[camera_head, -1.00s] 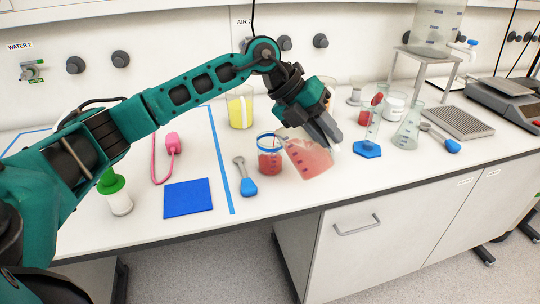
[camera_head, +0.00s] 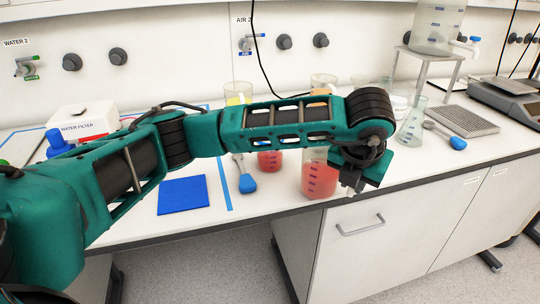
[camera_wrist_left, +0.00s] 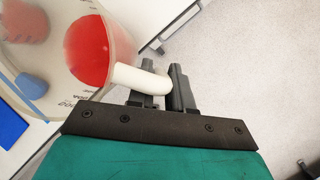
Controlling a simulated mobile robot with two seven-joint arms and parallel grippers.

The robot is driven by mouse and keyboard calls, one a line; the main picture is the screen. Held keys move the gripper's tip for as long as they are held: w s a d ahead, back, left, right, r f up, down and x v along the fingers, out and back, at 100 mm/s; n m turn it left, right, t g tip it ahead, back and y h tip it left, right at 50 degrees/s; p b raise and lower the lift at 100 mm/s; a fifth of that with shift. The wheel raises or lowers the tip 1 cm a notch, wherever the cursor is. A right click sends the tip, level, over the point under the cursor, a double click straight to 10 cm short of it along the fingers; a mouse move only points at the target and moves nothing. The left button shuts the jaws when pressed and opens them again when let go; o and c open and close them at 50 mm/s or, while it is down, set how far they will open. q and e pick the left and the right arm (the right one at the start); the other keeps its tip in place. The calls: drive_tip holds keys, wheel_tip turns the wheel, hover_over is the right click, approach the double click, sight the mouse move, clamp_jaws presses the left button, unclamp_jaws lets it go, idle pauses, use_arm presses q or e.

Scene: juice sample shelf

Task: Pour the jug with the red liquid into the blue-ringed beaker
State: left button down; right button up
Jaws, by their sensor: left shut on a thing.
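The jug (camera_head: 319,180) with red liquid is upright near the bench's front edge; I cannot tell if its base touches the bench. In the left wrist view the jug (camera_wrist_left: 92,52) is seen from above, with red liquid inside. My left gripper (camera_head: 350,185) is shut on its white handle, and in the wrist view the fingers (camera_wrist_left: 160,85) close around that handle. The beaker (camera_head: 269,161) stands left of the jug, apart from it, with red liquid in it. My left arm hides its top and blue ring. My right gripper is not in view.
A blue-ended spoon (camera_head: 246,181) and a blue mat (camera_head: 183,195) lie left of the beaker. A yellow-filled vessel (camera_head: 238,95) stands behind my arm. A glass flask (camera_head: 412,125), another spoon (camera_head: 456,142) and a metal stand (camera_head: 428,62) are to the right.

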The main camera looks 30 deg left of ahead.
use_arm(q)
drive_tip(key=d+r, duration=0.1)
drive_tip(key=d, duration=0.1)
drive_tip(key=d+r, duration=0.2)
drive_tip(key=shift+s+p, duration=0.35)
drive_tip(key=shift+s, duration=0.05)
idle(1.1)
